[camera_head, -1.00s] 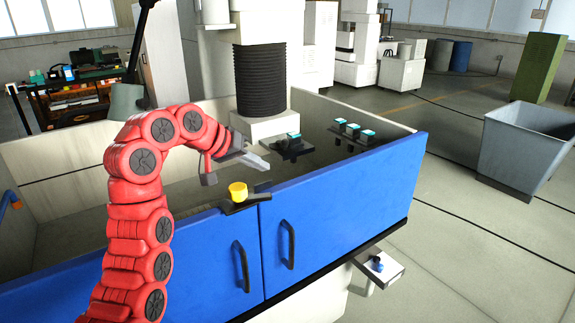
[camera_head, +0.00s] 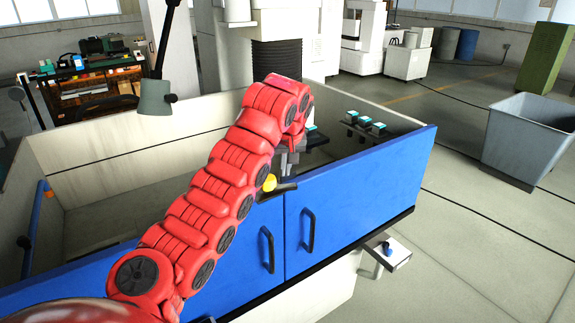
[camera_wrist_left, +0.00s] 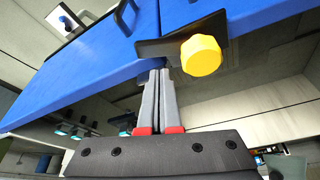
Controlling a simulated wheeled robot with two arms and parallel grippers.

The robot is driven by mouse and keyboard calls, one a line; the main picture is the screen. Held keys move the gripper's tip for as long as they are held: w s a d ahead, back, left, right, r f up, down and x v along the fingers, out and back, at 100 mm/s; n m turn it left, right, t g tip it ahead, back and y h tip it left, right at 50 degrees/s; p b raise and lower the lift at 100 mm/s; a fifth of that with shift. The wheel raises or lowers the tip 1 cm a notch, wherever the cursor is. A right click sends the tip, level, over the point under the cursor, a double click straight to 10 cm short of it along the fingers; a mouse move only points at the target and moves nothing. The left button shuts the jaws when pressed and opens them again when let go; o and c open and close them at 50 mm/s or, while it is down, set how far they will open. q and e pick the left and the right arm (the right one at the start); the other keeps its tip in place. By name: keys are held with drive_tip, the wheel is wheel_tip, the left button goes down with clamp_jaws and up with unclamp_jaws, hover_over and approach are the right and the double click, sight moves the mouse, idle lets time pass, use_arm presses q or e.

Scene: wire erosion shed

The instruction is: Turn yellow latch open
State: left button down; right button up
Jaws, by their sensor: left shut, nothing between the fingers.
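The yellow latch knob (camera_head: 269,183) sits on a black plate on the top edge of the blue doors, where the two doors meet. My left arm partly covers it in the head view. In the left wrist view the yellow latch (camera_wrist_left: 201,55) is a faceted knob on its black plate (camera_wrist_left: 165,46). My left gripper (camera_head: 289,172) is shut and empty, pointing down beside the latch. In the wrist view its fingertips (camera_wrist_left: 159,74) are close to the black plate, beside the knob; I cannot tell whether they touch. My right gripper is not in view.
The blue doors (camera_head: 350,195) with two black handles close the front of the white-walled tank (camera_head: 150,165). Small teal-topped fixtures (camera_head: 365,122) stand inside it. A grey lamp (camera_head: 156,97) rises at the left. A grey bin (camera_head: 528,140) stands on open floor at right.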

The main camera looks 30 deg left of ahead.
use_arm(q)
drive_tip(key=shift+x, duration=1.65)
